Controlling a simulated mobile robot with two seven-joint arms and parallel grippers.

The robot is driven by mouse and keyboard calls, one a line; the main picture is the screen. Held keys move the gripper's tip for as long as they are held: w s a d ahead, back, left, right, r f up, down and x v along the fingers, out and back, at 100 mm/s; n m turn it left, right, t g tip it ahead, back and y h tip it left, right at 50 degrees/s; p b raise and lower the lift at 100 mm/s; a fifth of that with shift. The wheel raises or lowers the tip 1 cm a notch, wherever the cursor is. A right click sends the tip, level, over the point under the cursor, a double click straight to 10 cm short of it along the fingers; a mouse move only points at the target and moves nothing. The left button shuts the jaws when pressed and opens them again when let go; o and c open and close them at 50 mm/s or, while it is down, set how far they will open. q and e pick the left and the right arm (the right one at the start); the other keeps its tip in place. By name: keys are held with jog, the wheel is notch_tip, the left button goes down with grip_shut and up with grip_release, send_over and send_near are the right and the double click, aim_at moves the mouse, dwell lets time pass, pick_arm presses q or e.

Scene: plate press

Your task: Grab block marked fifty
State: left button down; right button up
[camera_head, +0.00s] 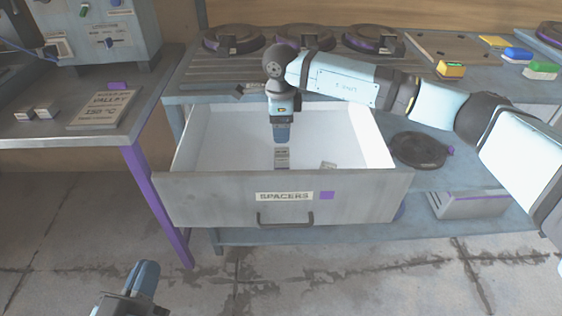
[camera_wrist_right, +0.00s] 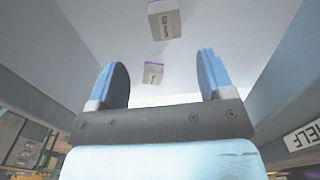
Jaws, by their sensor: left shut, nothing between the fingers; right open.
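The open drawer (camera_head: 222,184) labelled SPACERS holds two small grey blocks with pale labels. One block (camera_head: 282,157) lies just below my right gripper (camera_head: 281,140); the other block (camera_head: 328,166) lies to the right. In the right wrist view one block (camera_wrist_right: 164,20) is near the top edge and one block (camera_wrist_right: 153,73) appears farther off, between the fingers. The labels are too small to read, so I cannot tell which is marked fifty. My right gripper (camera_wrist_right: 163,68) is open and empty, pointing down inside the drawer. My left gripper (camera_head: 146,278) is shut and empty, low at the left.
A bench with round plates (camera_head: 233,38) stands behind. A black disc (camera_head: 419,150) lies right of the drawer. The floor in front is clear.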

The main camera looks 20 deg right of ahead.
aim_at(280, 152)
notch_tip(280, 152, down, 6)
jog(key=shift+r+b, duration=0.15)
jog(key=shift+b, duration=0.45)
jog(key=f, duration=0.1)
jog(key=f+b, duration=0.1)
jog(key=f, duration=0.1)
jog(key=f+b, duration=0.1)
jog(key=f, duration=0.1)
jog(key=shift+w, duration=0.4)
pick_arm(q)
jog(key=shift+d+f+h, duration=0.4)
jog(key=shift+f+h, duration=0.1)
jog(key=shift+f, duration=0.25)
pick_arm(e)
jog(key=shift+r, duration=0.1)
jog(key=shift+c, duration=0.4)
jog(key=c, duration=1.1)
